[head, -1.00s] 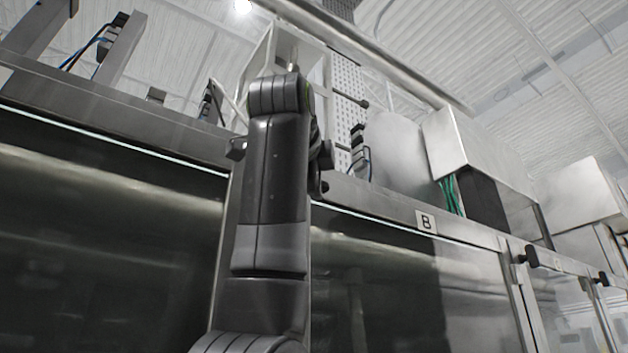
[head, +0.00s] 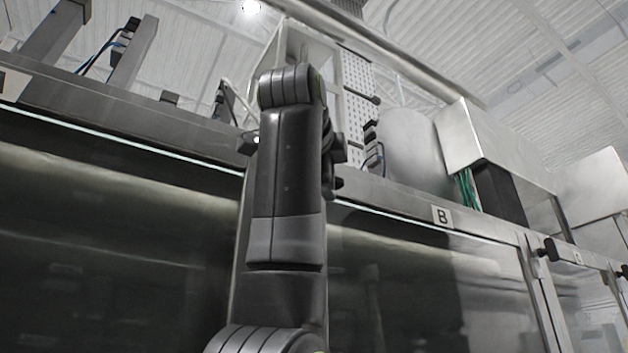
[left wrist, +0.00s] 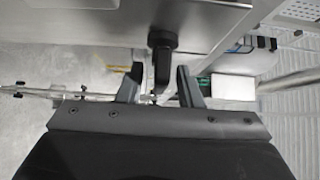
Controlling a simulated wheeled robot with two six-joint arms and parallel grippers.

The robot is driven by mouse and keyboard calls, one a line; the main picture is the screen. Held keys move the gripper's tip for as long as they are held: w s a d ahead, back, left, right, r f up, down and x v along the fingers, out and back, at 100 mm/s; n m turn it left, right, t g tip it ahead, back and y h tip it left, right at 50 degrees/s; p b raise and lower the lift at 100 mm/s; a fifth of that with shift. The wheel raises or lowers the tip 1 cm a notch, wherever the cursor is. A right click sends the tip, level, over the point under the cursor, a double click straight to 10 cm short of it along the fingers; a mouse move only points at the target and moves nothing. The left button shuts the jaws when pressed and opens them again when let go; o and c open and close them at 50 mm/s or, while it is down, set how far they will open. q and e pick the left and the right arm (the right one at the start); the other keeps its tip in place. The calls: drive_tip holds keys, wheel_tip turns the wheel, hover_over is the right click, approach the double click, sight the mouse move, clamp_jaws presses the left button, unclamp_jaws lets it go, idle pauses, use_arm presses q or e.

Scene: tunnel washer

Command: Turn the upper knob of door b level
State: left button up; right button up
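Door B (head: 400,285) is a dark glass panel in a steel frame, under a "B" label (head: 441,216) in the head view. My left arm stands upright in front of its left edge and hides part of it. In the left wrist view a black knob (left wrist: 162,42) sits on the steel, its lever reaching between the fingers of my left gripper (left wrist: 160,72). The gripper is open, one finger on each side of the lever, with visible gaps. I cannot clearly make out this knob in the head view. My right gripper is not in view.
Another black knob (head: 548,248) is on the frame right of door B. A steel beam (head: 390,205) runs above the doors, with a white drum (head: 412,150) and a metal box (head: 480,135) on top. A dark glass panel (head: 100,240) lies to the left.

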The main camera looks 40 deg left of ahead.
use_arm(q)
drive_tip(key=b+v, duration=0.4)
drive_tip(key=v, duration=1.2)
drive_tip(key=shift+s, duration=0.35)
drive_tip(key=shift+w, duration=0.1)
